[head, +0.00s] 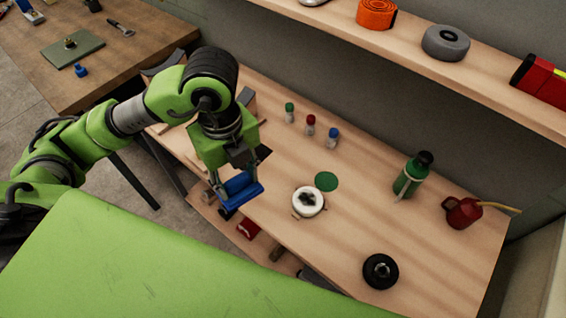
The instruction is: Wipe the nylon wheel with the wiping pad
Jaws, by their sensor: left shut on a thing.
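A white wheel (309,203) with a dark centre lies flat on the wooden workbench (400,235); it looks like the nylon wheel. My left gripper (238,172) points down near the bench's front edge, left of the white wheel. It is shut on a blue block-like thing (243,197), which looks like the wiping pad. The pad is apart from the wheel, and its height over the bench is hard to tell. My fingers partly hide the pad's top. My right gripper is not in view.
A green disc (326,181) lies just behind the white wheel. A black wheel (381,271), green bottle (412,175) and red oil can (462,211) stand to the right. Small capped bottles (311,124) stand behind. A shelf (400,45) overhangs the back.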

